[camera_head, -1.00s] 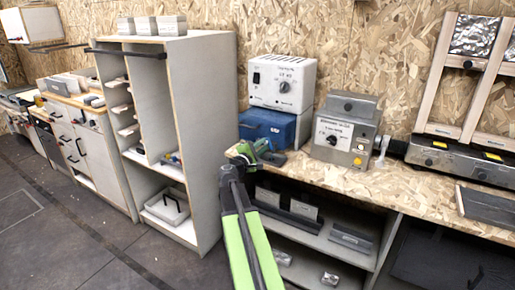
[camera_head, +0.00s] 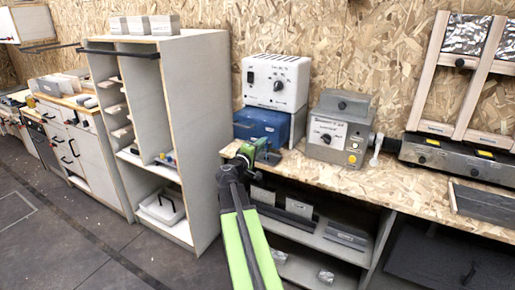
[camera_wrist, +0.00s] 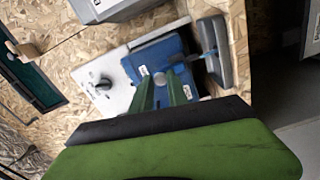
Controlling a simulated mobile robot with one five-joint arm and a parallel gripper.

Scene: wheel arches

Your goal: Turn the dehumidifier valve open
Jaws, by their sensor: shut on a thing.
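My green gripper (camera_head: 258,149) reaches to the left end of the bench, in front of a blue box (camera_head: 262,125). In the wrist view its two green fingers (camera_wrist: 163,91) point at the blue box (camera_wrist: 152,54), close together around a small greyish part. This part looks like the handle of the valve (camera_wrist: 192,57), whose stem runs right to a dark grey base (camera_wrist: 213,66). The fingers hide much of the handle, so its exact angle cannot be told. In the head view the dark base (camera_head: 271,157) shows just right of the fingers.
A white unit with knobs (camera_head: 276,82) stands on the blue box. A grey unit with a dial (camera_head: 338,130) stands to the right on the chipboard bench (camera_head: 375,182). A tall grey shelf (camera_head: 193,130) stands close on the left. Shelves with several parts lie below.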

